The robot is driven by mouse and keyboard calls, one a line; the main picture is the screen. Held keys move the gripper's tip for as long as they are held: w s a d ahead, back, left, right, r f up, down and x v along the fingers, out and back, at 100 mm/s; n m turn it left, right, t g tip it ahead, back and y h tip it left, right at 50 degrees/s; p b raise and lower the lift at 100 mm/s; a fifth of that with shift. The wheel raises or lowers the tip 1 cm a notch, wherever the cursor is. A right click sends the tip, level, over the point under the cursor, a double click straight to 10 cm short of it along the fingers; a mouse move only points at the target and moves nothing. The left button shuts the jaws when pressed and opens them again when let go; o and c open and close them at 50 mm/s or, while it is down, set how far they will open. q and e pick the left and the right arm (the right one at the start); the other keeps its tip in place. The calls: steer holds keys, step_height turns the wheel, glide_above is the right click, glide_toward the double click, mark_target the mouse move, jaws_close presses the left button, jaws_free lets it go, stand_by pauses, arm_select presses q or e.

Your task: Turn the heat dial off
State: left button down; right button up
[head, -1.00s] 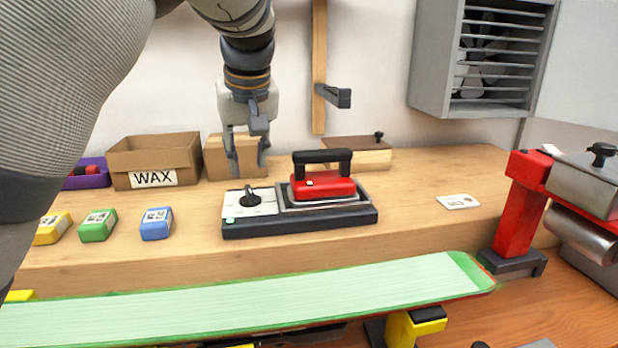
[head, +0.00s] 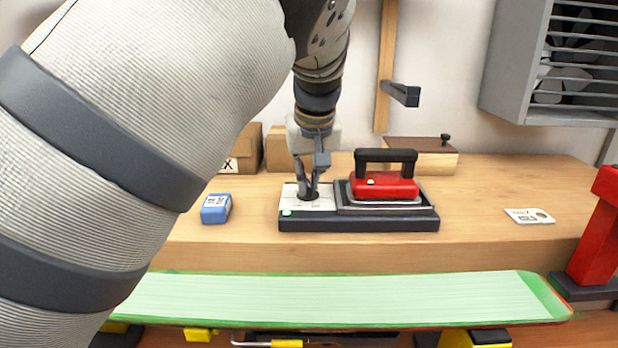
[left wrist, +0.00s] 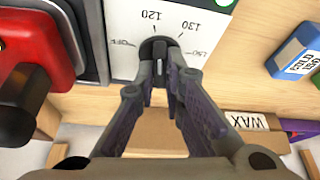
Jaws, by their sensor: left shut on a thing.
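The heat dial (head: 309,196) is a black knob on the white panel (head: 325,203) at the left of the iron's dark base. In the left wrist view the dial (left wrist: 158,46) has marks around it, among them OFF, 120, 130 and 150. The dial's white line points roughly along the fingers. My left gripper (head: 308,190) reaches down from above and is shut on the dial; its fingertips also show in the left wrist view (left wrist: 160,80), partly covering the knob. A green light (head: 286,212) shows on the panel corner. My right gripper is not in view.
The red iron (head: 384,185) rests on the base just right of the dial. A blue wax block (head: 216,208) lies to the left, cardboard boxes (head: 279,150) stand behind. A green-edged ski (head: 350,297) lies in front. A card (head: 530,216) lies on the clear right side.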

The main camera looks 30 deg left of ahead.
arm_select(q)
steer(key=shift+n, duration=0.3)
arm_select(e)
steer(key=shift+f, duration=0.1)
arm_select(q)
steer(key=n, duration=0.1)
steer(key=n+g+y, duration=0.1)
steer(key=shift+w+f+n+b, duration=0.15)
steer(key=shift+n+b, duration=0.15)
steer(key=shift+n, duration=0.1)
steer(key=n+g, duration=0.1)
steer(key=n, duration=0.1)
steer(key=shift+w+d+n+b, duration=0.1)
steer(key=shift+n+b, duration=0.25)
steer(key=shift+n, duration=0.05)
steer(key=n+g, duration=0.1)
steer(key=n, duration=0.1)
steer(key=n+b, duration=0.1)
steer(key=n, duration=0.1)
steer(key=shift+g+y+b, duration=0.3)
steer(key=shift+g, duration=0.1)
steer(key=shift+w+n+g+b, duration=0.1)
steer(key=shift+n+g+b, duration=0.45)
steer(key=shift+n, duration=1.15)
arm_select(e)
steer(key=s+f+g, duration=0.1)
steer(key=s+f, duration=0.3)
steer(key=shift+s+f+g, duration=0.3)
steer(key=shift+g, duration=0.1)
